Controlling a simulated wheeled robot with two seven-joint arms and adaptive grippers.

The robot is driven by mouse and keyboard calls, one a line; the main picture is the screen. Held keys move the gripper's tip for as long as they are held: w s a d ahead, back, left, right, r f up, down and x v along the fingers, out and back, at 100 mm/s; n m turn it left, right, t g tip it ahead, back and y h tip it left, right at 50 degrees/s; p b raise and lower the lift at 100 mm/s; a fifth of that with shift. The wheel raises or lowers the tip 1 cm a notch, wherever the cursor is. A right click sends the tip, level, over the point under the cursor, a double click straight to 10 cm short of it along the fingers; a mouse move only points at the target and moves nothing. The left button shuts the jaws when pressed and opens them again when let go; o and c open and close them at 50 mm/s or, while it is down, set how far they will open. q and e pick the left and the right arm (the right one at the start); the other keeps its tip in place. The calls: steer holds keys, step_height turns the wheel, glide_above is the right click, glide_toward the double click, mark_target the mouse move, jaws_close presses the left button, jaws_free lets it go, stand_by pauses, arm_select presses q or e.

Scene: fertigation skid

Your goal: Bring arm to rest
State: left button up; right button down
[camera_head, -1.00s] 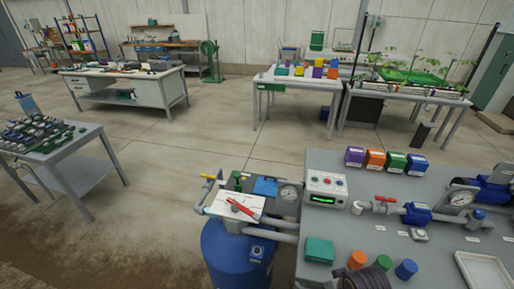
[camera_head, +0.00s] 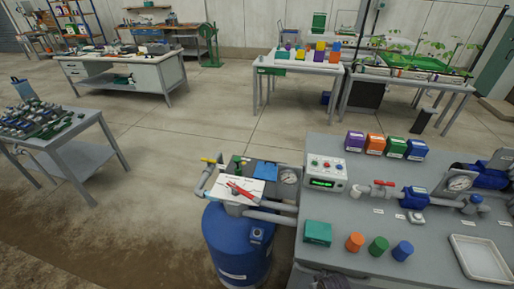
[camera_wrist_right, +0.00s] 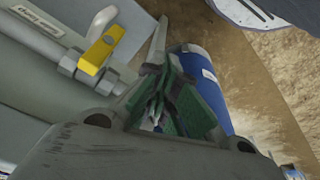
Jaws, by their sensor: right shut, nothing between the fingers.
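My right gripper (camera_wrist_right: 165,105) fills the middle of the right wrist view. Its green-padded fingers are shut with nothing held between them. A pipe valve with a yellow handle (camera_wrist_right: 101,47) lies up and left of the fingers in that view. A blue cylinder (camera_wrist_right: 203,75) shows behind and right of the fingers. In the head view, only a dark piece of my arm shows at the bottom edge; the gripper itself cannot be made out there. My left gripper is in neither view.
The grey skid bench (camera_head: 350,209) carries a control box (camera_head: 325,172), coloured boxes, small coloured cylinders and a white tray (camera_head: 480,258). A blue tank (camera_head: 236,245) stands at its left side. A table with small parts (camera_head: 68,141) is at far left. Open floor (camera_head: 190,150) lies between.

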steer(key=s+d+f, duration=0.1)
steer(key=s+f, duration=0.4)
steer(key=f, duration=0.5)
steer(key=s+f, duration=0.5)
steer(key=f, duration=0.4)
steer(key=s+d+f, duration=0.1)
steer(key=s+f, duration=0.4)
steer(key=s, duration=0.2)
steer(key=s+d+f+g, duration=0.1)
steer(key=s+d+f, duration=0.1)
steer(key=s+f, duration=0.4)
steer(key=s, duration=0.2)
steer(key=shift+s+d+g+b, duration=0.25)
steer(key=shift+s+g+b, duration=0.05)
steer(key=shift+s, duration=0.1)
